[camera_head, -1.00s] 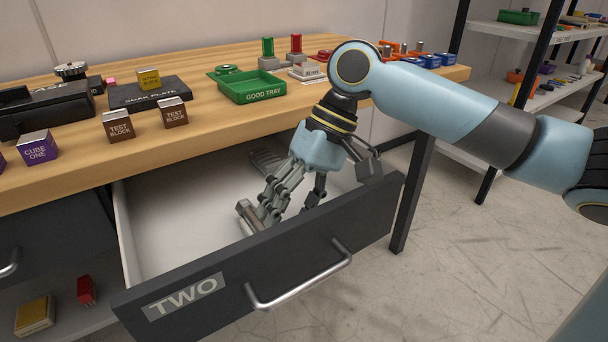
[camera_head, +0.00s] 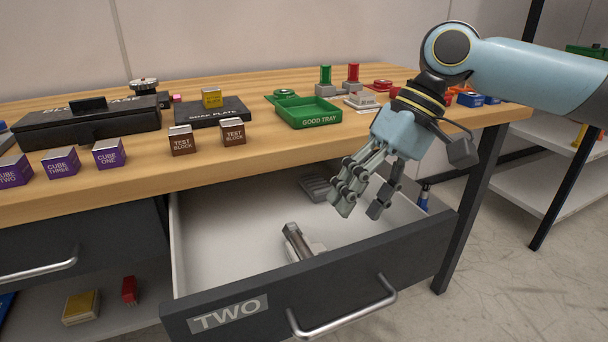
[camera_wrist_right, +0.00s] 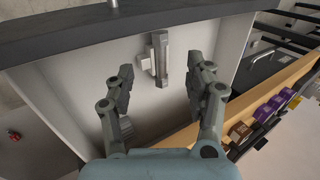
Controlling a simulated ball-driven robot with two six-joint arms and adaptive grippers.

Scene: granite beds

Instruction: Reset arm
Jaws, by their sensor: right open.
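My right gripper (camera_head: 358,200) is open and empty above the open drawer labelled TWO (camera_head: 204,250), near its right side. In the right wrist view its two fingers (camera_wrist_right: 160,88) are spread wide with nothing between the tips. A grey metal object (camera_head: 294,242) lies on the white drawer floor, apart from the gripper; it also shows in the right wrist view (camera_wrist_right: 161,58) beyond the fingertips. My left gripper is not in view.
The wooden bench (camera_head: 260,140) behind holds brown test blocks (camera_head: 182,141), purple cubes (camera_head: 109,154), a soak plate (camera_head: 205,114), a black case (camera_head: 80,122) and a green tray (camera_head: 308,114). Another grey item (camera_head: 316,188) lies at the drawer's back. A shelf (camera_head: 545,184) stands right.

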